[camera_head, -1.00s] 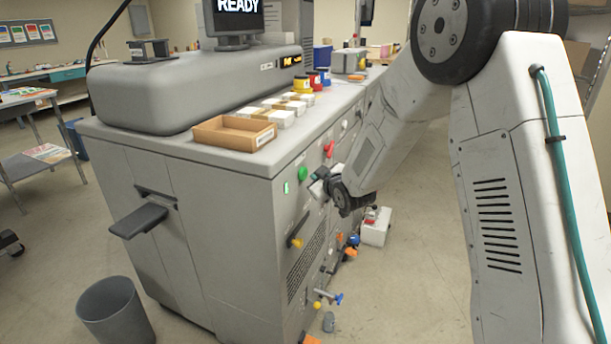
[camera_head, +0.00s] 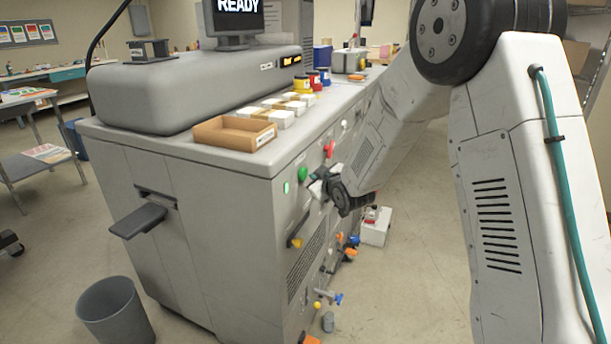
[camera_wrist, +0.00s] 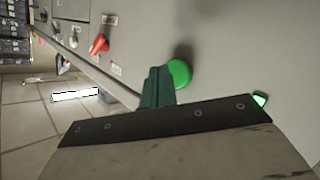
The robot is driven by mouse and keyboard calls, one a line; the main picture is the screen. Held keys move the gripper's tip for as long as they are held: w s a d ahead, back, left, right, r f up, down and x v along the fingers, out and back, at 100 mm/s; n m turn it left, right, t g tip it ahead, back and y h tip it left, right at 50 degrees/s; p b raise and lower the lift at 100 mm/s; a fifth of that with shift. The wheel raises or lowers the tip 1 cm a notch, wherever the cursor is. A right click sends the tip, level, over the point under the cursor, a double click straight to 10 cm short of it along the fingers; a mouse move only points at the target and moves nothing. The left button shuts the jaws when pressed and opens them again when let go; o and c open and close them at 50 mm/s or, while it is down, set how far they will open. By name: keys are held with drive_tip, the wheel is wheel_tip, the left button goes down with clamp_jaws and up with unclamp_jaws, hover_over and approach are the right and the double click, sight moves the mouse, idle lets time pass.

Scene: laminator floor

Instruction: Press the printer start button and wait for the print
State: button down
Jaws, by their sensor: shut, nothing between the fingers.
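The grey printer cabinet (camera_head: 235,240) stands left of my arm, with a row of controls on its right side panel. A round green button (camera_head: 302,174) sticks out near the panel's top front corner. My gripper (camera_head: 315,188) is shut and empty, just right of that button. In the wrist view the shut fingertips (camera_wrist: 158,78) lie right beside the green button (camera_wrist: 180,73) and overlap its edge; I cannot tell whether they touch it. A small green lamp (camera_head: 287,188) glows left of the button. The monitor (camera_head: 235,18) on top reads READY.
A red knob (camera_head: 329,149) sits farther along the panel, and a yellow-tipped lever (camera_head: 296,242) juts out below. A cardboard tray (camera_head: 234,133) and ink jars lie on top. A white box (camera_head: 376,227) stands on the floor beyond my gripper. A grey bin (camera_head: 115,310) stands front left.

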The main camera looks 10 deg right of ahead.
drive_tip(key=shift+w+a, duration=0.25)
drive_tip(key=shift+a, duration=0.05)
drive_tip(key=shift+w+a, duration=0.3)
drive_tip(key=shift+a, duration=0.15)
idle(0.8)
drive_tip(key=shift+d, duration=0.1)
drive_tip(key=shift+s+d, duration=0.6)
drive_tip(key=shift+d, duration=0.1)
drive_tip(key=s+d, duration=0.1)
drive_tip(key=d, duration=0.1)
drive_tip(key=s+d, duration=0.2)
idle(0.5)
idle(0.5)
